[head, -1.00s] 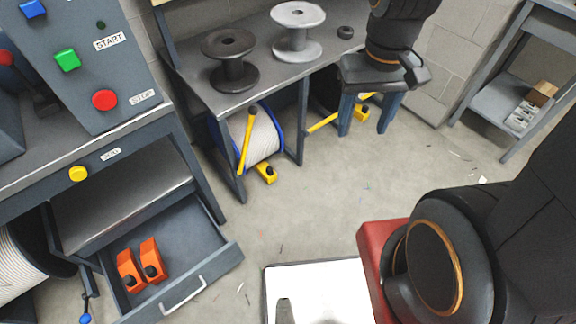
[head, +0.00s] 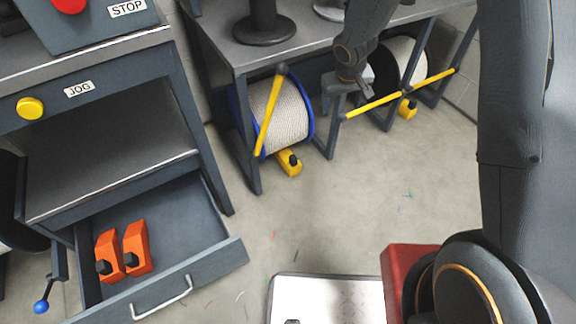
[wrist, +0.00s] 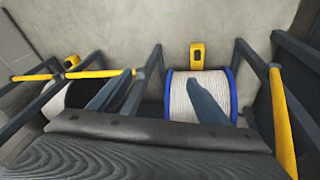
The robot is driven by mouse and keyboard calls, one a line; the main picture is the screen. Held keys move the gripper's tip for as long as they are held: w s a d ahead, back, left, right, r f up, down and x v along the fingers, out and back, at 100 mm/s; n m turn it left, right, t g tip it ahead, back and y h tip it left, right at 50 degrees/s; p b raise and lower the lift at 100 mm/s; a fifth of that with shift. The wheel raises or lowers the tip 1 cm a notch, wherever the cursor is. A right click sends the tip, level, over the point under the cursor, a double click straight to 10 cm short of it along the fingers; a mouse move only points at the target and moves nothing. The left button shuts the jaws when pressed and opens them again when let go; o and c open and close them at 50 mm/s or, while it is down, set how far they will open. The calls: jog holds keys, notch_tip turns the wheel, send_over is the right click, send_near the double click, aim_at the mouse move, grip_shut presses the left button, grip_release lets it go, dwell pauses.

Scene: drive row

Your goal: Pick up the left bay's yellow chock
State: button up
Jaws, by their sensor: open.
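The left bay's yellow chock (head: 289,162) lies on the floor against the front of the blue-flanged spool (head: 279,112). In the wrist view the same chock (wrist: 196,55) is beyond the white-wound spool (wrist: 195,95), near the upper middle. My gripper (head: 350,84) is at the rack's front, right of the left bay and above the chock's level; its fingers blend with the frame. In the wrist view my gripper (wrist: 156,92) is open and empty, its right finger overlapping the spool in the picture. It is apart from the chock.
The left bay's yellow bar (head: 269,112) stands steeply; the right bay's bar (head: 400,94) lies across its front. Another yellow chock (head: 408,108) sits by the right bay's dark spool. Floor before the rack is clear.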

jog(key=n+y+b, duration=0.1)
jog(key=n+b, duration=0.1)
jog(key=b, duration=0.6)
send_over(292, 155)
jog(key=s+d, duration=0.2)
jog(key=d, duration=0.6)
notch_tip(292, 155, down, 20)
jog(key=w+a+f+b, duration=0.1)
jog(key=a+f+b, duration=0.1)
jog(key=f, duration=0.3)
jog(key=a+f+y+b, duration=0.1)
jog(key=a+f+b, duration=0.2)
jog(key=f, duration=0.3)
jog(key=w+a+f+n+y+b, duration=0.1)
jog(key=a+f+b, duration=0.1)
jog(key=f, duration=0.4)
jog(key=shift+w+a+f+b, duration=0.2)
jog(key=shift+w+b, duration=0.1)
jog(key=shift+b, duration=0.2)
jog(key=shift+b+x, duration=0.65)
jog(key=shift+x, duration=0.5)
jog(key=shift+a+b+x, duration=0.25)
jog(key=shift+b+x, duration=0.7)
jog(key=shift+x, duration=0.3)
jog(key=shift+a+b+x, duration=0.3)
jog(key=shift+b+x, duration=0.65)
jog(key=shift+x, duration=0.3)
jog(key=shift+w+r, duration=0.15)
jog(key=shift+r, duration=0.05)
jog(key=c, duration=1.5)
